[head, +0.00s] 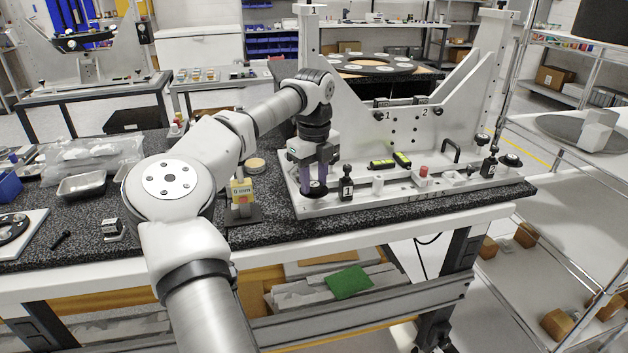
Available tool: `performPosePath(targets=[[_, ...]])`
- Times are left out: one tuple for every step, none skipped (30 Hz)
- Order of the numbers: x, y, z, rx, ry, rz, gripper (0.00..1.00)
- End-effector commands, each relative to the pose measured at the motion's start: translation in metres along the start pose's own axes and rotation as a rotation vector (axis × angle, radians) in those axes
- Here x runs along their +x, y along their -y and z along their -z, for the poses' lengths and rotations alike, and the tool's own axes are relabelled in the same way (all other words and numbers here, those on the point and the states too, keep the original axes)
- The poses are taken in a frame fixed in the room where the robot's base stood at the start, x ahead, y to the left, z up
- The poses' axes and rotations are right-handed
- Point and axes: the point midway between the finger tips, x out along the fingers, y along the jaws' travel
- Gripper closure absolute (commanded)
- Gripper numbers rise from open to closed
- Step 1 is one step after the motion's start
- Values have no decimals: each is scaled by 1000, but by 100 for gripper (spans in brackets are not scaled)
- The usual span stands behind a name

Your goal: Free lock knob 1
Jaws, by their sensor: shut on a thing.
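The mirror fixture (425,185) is a pale metal frame with a flat base and two uprights, standing on a dark speckled table. Lock knob 1 is a dark round knob (315,193) at the left end of the base, beside a black block marked 1 (346,189). My gripper (315,187) points straight down over this knob with its purple fingers around it, shut on it. The fingers hide part of the knob. A similar black knob (511,160) sits at the right end, beside a block marked 2 (489,166).
A metal tray (82,184) lies further left. The table's front edge is near.

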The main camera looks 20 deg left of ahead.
Motion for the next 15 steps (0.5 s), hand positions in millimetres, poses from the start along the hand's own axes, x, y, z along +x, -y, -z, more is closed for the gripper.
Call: performPosePath(targets=[[-1, 1, -1, -44, 6, 4, 87], [-1, 1, -1, -73, 6, 4, 87], [-1, 1, -1, -110, 5, 5, 87], [-1, 1, -1, -139, 5, 5, 87], [-1, 1, -1, -168, 5, 5, 87], [-2, 1, -1, -206, 6, 5, 87], [-2, 1, -1, -234, 6, 5, 87], [-2, 1, -1, -263, 6, 5, 87], [-1, 1, -1, -300, 6, 5, 87], [-1, 1, -1, -328, 6, 5, 87], [-1, 1, -1, -355, 5, 5, 87], [-1, 1, -1, -391, 5, 5, 87], [-1, 1, -1, -416, 5, 5, 87], [-1, 1, -1, -442, 5, 5, 87], [-2, 1, -1, -474, 5, 5, 87]])
